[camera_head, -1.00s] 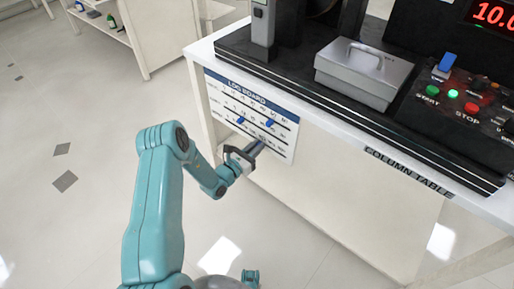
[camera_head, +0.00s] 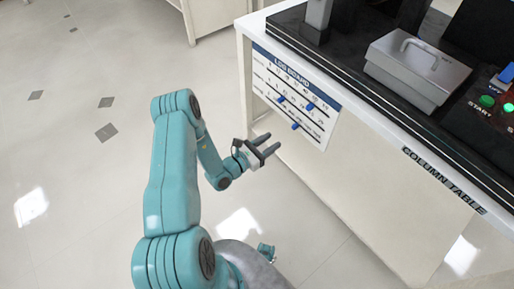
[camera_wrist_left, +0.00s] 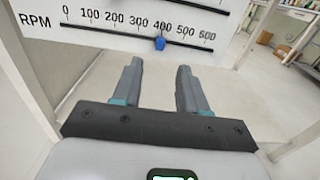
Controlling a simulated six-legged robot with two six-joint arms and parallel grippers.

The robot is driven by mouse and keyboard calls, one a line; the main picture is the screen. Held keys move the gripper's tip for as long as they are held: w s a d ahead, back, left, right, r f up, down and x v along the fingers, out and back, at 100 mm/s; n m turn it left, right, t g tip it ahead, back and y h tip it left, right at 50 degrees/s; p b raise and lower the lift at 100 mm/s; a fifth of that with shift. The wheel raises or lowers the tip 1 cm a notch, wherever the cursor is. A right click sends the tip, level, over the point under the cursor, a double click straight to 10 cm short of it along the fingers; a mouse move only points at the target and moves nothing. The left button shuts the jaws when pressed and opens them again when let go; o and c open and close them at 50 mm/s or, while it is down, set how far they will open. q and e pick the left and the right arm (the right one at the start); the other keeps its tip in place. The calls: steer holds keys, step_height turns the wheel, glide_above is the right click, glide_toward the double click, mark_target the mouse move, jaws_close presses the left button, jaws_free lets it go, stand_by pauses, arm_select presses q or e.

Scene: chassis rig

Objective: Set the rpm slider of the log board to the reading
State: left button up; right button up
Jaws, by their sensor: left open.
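The log board (camera_head: 290,90) is a white panel on the side of the column table, with several printed scales and blue sliders. The rpm slider (camera_wrist_left: 160,43) is a blue knob on the lowest track in the left wrist view, just below the 400 mark of a 0 to 600 scale. It is also the lowest blue knob in the head view (camera_head: 295,126). My left gripper (camera_head: 275,144) is open and empty, in front of the board's lower part and apart from it. Its two grey fingers (camera_wrist_left: 158,85) point toward the track, below the knob.
The column table (camera_head: 385,140) carries a grey metal box (camera_head: 418,70) and a control panel with a green START button (camera_head: 487,101). Its display is out of view. A white cabinet (camera_head: 205,18) stands behind. The floor on the left is clear.

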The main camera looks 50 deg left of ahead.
arm_select(q)
steer(key=s, duration=0.5)
steer(key=shift+s+a, duration=0.25)
steer(key=shift+s, duration=0.15)
